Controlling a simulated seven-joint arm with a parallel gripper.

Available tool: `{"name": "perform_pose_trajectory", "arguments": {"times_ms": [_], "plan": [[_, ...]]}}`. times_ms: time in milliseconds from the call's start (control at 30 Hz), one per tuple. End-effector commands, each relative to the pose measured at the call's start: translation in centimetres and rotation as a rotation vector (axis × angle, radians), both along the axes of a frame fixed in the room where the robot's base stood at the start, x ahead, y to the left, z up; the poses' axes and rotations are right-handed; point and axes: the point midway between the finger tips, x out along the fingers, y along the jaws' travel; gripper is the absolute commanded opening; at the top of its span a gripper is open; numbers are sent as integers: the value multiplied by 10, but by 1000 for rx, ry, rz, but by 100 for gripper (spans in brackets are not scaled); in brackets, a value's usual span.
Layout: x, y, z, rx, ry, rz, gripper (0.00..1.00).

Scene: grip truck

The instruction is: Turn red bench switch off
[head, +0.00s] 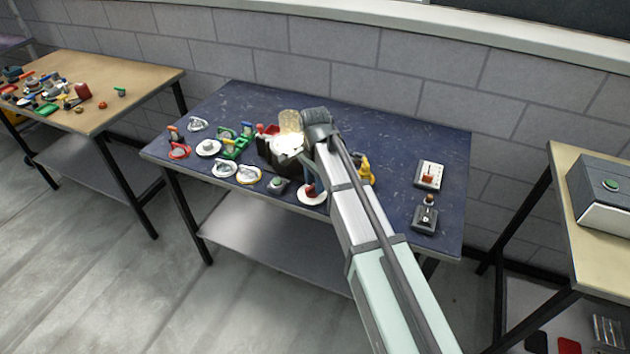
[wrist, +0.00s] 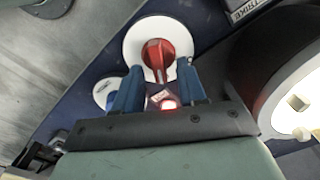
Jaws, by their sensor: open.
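A round white disc (wrist: 133,38) with a raised red switch handle (wrist: 157,56) lies in front of my gripper in the wrist view. In the head view the disc (head: 311,199) sits at the bench's front edge, its red handle partly hidden. My gripper (wrist: 160,88) is open, its two blue fingers apart, pointing toward the disc with the handle roughly centred between and beyond them. Nothing is held.
A black box (head: 272,152) stands close beside my arm. A yellow object (head: 366,170), a white switch plate (head: 429,174) and a black switch box (head: 425,218) are to the right.

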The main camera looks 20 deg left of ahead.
Motion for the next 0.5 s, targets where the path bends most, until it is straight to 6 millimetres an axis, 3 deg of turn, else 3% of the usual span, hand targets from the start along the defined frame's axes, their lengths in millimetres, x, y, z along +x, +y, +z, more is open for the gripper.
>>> {"name": "perform_pose_trajectory", "arguments": {"times_ms": [200, 500], "plan": [[0, 0, 0, 0, 0, 0, 40], [0, 0, 0, 0, 0, 0, 13]]}}
